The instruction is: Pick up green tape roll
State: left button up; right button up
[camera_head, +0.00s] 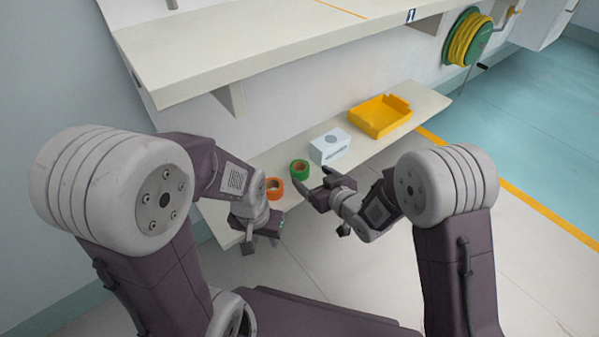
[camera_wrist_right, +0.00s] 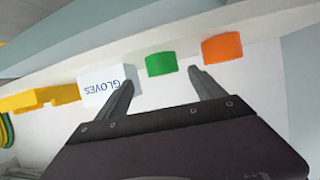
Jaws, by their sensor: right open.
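The green tape roll (camera_head: 301,176) stands on the low white shelf (camera_head: 385,146), between an orange tape roll (camera_head: 275,195) and a white box. My right gripper (camera_head: 313,179) is open and empty, close to the front of the green roll. In the right wrist view the green roll (camera_wrist_right: 160,63) lies just beyond the gap between the two fingertips (camera_wrist_right: 160,78); the fingers are not closed on it. My left gripper (camera_head: 260,244) hangs at the shelf's front edge near the orange roll, with its fingers apart and nothing seen between them.
The white box (camera_head: 330,148), marked GLOVES in the right wrist view (camera_wrist_right: 104,86), and a yellow tray (camera_head: 379,120) stand further along the shelf. A higher white shelf (camera_head: 240,45) overhangs at the back. A green reel with yellow hose (camera_head: 466,40) hangs on the wall. Floor in front is clear.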

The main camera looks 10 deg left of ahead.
aim_at(305, 173)
jog(key=shift+w+a+p, duration=0.3)
jog(key=shift+w+a, duration=0.15)
jog(key=shift+a, duration=0.05)
jog(key=shift+w+a+f, duration=0.2)
jog(key=shift+w+f, duration=0.05)
jog(key=shift+f, duration=0.1)
jog(key=shift+w+a+p, duration=0.2)
jog(key=shift+a+p, duration=0.05)
jog(key=shift+p, duration=0.1)
jog(key=b+x, duration=0.2)
jog(key=x, duration=0.1)
jog(key=b+x, duration=0.1)
jog(key=shift+s+a+f, duration=0.1)
jog(key=shift+a+f, duration=0.05)
jog(key=shift+f, duration=0.35)
jog(key=shift+a, duration=0.15)
jog(key=shift+r, duration=0.2)
jog(key=c, duration=1.5)
jog(key=shift+r, duration=0.1)
